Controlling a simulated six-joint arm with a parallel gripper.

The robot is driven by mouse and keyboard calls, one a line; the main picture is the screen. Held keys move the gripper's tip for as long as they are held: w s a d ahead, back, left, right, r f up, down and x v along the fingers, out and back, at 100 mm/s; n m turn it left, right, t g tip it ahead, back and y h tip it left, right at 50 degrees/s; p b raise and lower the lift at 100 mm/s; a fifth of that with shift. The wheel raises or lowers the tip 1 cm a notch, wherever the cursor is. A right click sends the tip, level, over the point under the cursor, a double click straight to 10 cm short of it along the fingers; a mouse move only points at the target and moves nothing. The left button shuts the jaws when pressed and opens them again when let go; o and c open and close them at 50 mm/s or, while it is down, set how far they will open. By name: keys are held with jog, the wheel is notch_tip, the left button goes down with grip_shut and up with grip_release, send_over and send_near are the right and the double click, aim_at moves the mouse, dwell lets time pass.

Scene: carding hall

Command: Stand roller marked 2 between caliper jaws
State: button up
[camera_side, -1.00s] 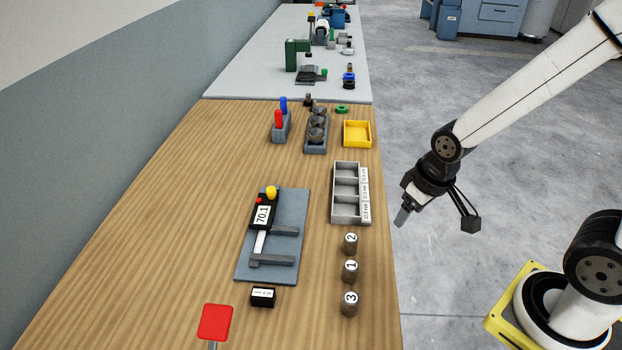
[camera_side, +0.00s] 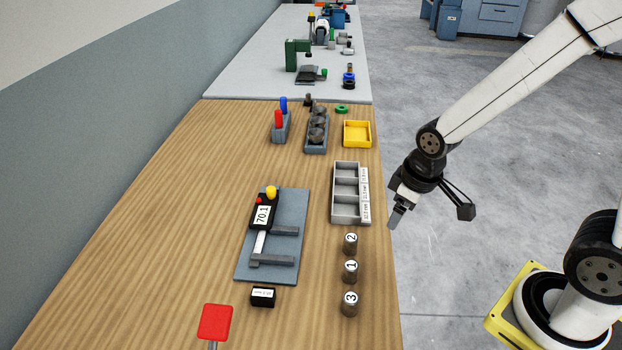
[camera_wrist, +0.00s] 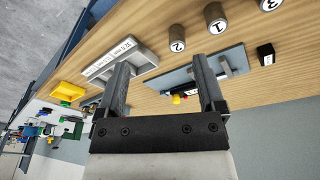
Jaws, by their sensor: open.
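The roller marked 2 (camera_side: 350,243) stands upright on the wooden bench near its right edge, in line with the roller marked 1 (camera_side: 350,271) and the roller marked 3 (camera_side: 349,303). Roller 2 also shows in the wrist view (camera_wrist: 177,38). The caliper (camera_side: 262,224) lies on a blue-grey plate (camera_side: 289,217), its display reading 70.1. Its two grey jaws (camera_side: 272,264) are apart, with nothing between them. My gripper (camera_side: 396,222) is empty, off the bench's right edge, to the right of roller 2. In the wrist view my gripper (camera_wrist: 166,45) has its fingers apart.
A grey compartment tray (camera_side: 337,190) with labels stands behind the rollers. A yellow tray (camera_side: 357,133), a cup rack (camera_side: 317,132) and a red-and-blue holder (camera_side: 281,124) are farther back. A small black labelled block (camera_side: 263,297) and a red paddle (camera_side: 215,322) are nearer.

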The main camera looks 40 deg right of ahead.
aim_at(351, 237)
jog(key=w+a+f+n, duration=0.1)
jog(key=w+n, duration=0.1)
jog(key=n, duration=0.2)
jog(key=w+a+f+n+g, duration=0.1)
jog(key=w+n, duration=0.1)
jog(key=n, duration=0.2)
jog(key=w+a+f+n, duration=0.1)
jog(key=w+n, duration=0.2)
jog(key=n, duration=0.2)
jog(key=shift+a+f+g, duration=0.15)
jog(key=shift+f+g, duration=0.2)
jog(key=shift+g, duration=0.05)
jog(key=n, duration=0.1)
jog(key=w+a+f+n, duration=0.1)
jog(key=n, duration=0.1)
jog(key=shift+w+f+n, duration=0.15)
jog(key=shift+w+n, duration=0.05)
jog(key=shift+n, duration=0.1)
jog(key=shift+f, duration=0.1)
jog(key=shift+f, duration=1.25)
jog(key=shift+d+f, duration=0.15)
jog(key=shift+f, duration=2.4)
grip_shut()
